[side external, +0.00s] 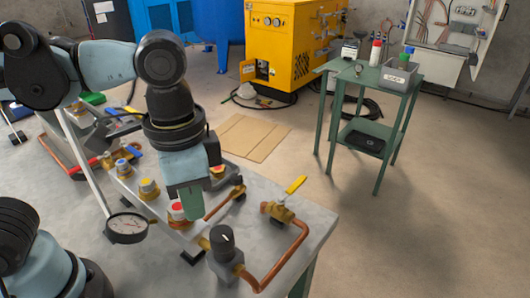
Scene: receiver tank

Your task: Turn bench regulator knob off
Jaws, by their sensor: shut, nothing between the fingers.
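The bench regulator (226,264) stands at the front of the grey bench, with a grey body joined to copper pipe. Its black knob (222,240) is on top and carries a short white mark. My gripper (191,206) points down above the bench, up and left of the knob in the picture and apart from it. Its green fingers are shut with nothing between them. They partly overlap a red-topped brass fitting (176,211) in this view; I cannot tell whether they touch it.
Several brass fittings with coloured tops line the bench. A brass valve with a yellow lever (296,184) and copper pipe (289,257) stand to the right. A green side table (385,137) is farther off.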

